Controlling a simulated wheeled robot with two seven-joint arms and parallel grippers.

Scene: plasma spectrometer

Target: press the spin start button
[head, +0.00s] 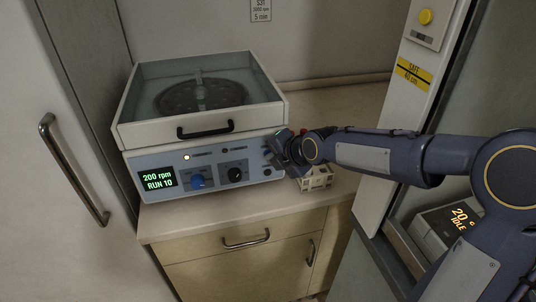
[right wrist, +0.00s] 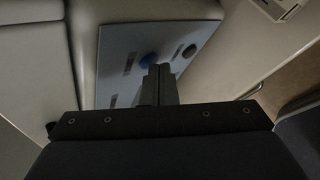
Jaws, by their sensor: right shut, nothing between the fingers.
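The spectrometer's spinner is a white box with a clear-topped lid (head: 200,95), shut, above a blue-grey control panel (head: 218,178). Its display (head: 158,180) reads "200 rpm RUN 10" in green. A blue knob (head: 197,181) and a black knob (head: 234,174) sit right of the display, and small dark round controls (head: 267,171) are at the panel's right end. My right gripper (head: 273,147) is at that right end and partly covers it; I cannot tell whether it touches a button. In the right wrist view its fingers (right wrist: 158,85) are shut and empty, over the panel (right wrist: 125,50).
A small pale rack (head: 317,179) stands on the counter (head: 225,211) beneath my right gripper. A tall cabinet door (head: 60,120) is at left. At right stands a unit with a yellow button (head: 426,17) and a display (head: 462,216) reading "20" and "IDLE".

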